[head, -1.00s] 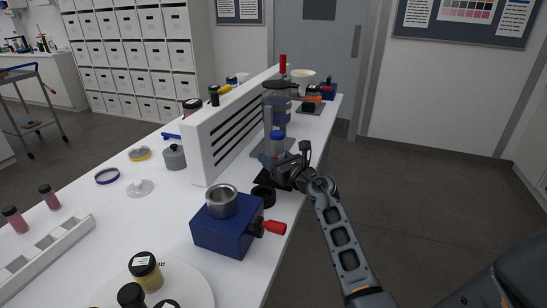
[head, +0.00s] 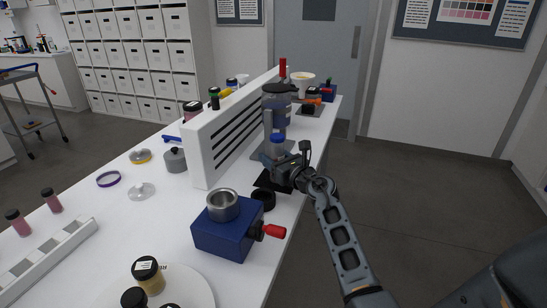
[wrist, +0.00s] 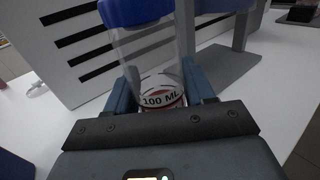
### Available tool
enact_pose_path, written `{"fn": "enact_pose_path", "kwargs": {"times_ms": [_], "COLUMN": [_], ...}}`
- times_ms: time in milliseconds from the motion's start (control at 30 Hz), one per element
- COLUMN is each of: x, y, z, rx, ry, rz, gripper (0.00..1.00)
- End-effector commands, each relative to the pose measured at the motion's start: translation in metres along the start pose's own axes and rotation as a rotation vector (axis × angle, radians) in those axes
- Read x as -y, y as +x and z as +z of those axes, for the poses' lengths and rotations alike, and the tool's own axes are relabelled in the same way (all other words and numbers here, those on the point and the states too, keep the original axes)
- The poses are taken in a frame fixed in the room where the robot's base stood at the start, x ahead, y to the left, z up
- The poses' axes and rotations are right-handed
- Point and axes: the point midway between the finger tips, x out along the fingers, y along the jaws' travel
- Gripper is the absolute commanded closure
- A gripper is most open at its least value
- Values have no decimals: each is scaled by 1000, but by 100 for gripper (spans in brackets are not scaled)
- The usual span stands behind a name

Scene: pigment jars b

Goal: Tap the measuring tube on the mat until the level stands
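The measuring tube (wrist: 148,60) is clear, with a blue cap and a "100 ML" marking low on its side. In the wrist view it stands between my two blue-grey fingers, which are shut on it. A little red shows near its bottom; I cannot make out a level. In the head view the tube (head: 277,148) looks upright in my gripper (head: 277,162). The black mat (head: 264,183) lies on the table just below my gripper. The tube's base is hidden by my gripper, so I cannot tell whether it touches the mat.
A dark blue box with a metal cup and red handle (head: 225,238) stands in front of the mat, beside a small black ring (head: 263,197). A white slotted panel (head: 235,140) rises to the left. A blue-grey machine (head: 277,105) stands behind. The table's right edge is close.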

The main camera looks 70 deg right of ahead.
Motion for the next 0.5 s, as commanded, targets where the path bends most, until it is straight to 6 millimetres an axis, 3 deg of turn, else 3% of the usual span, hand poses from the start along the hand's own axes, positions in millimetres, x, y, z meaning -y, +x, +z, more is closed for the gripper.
{"fn": "enact_pose_path", "kwargs": {"times_ms": [500], "x": [0], "y": [0], "z": [-4], "rx": [0], "ry": [0], "rz": [0], "gripper": [42]}}
